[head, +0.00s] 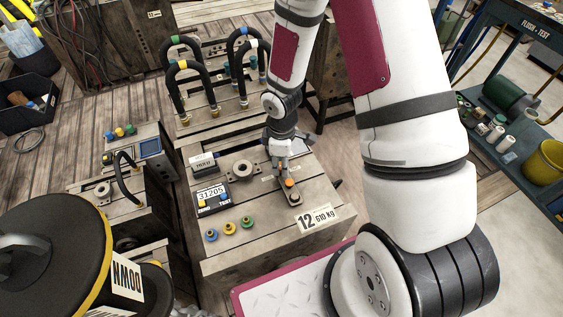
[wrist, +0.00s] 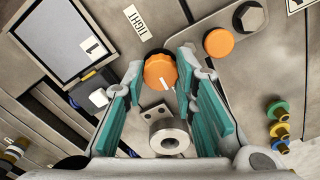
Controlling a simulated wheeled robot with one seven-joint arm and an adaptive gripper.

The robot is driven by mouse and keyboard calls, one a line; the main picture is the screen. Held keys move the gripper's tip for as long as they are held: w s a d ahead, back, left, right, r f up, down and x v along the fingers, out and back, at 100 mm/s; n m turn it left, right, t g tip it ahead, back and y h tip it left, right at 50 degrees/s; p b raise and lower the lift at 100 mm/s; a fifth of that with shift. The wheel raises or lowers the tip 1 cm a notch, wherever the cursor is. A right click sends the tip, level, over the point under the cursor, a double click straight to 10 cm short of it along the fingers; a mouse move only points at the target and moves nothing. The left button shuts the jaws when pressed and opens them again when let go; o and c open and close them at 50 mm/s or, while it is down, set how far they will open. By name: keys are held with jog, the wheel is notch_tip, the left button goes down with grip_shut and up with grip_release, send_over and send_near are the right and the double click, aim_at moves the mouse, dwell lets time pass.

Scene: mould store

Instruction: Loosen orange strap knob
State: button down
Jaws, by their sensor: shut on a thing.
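An orange knob (wrist: 160,71) with a white pointer line sits between the teal-padded fingertips of my gripper (wrist: 159,76) in the wrist view. The fingers are shut on its sides. A label reading TIGHT (wrist: 136,21) lies just beyond the knob, and the white line points away from it, toward the right. A grey metal strap plate (wrist: 226,68) is to the right, with an orange round piece (wrist: 218,42) and a dark hex bolt (wrist: 249,16) on it. In the head view my gripper (head: 283,168) points down at the mould top and mostly hides the knob.
A grey ring fitting (wrist: 169,137) stands close below the knob in the wrist view. The mould block (head: 250,245) also carries a counter reading 31205 (head: 211,195) and blue, yellow and green fittings. Black hoses (head: 245,55) arch behind my gripper.

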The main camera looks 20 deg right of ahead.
jog(key=c, duration=1.3)
grip_release()
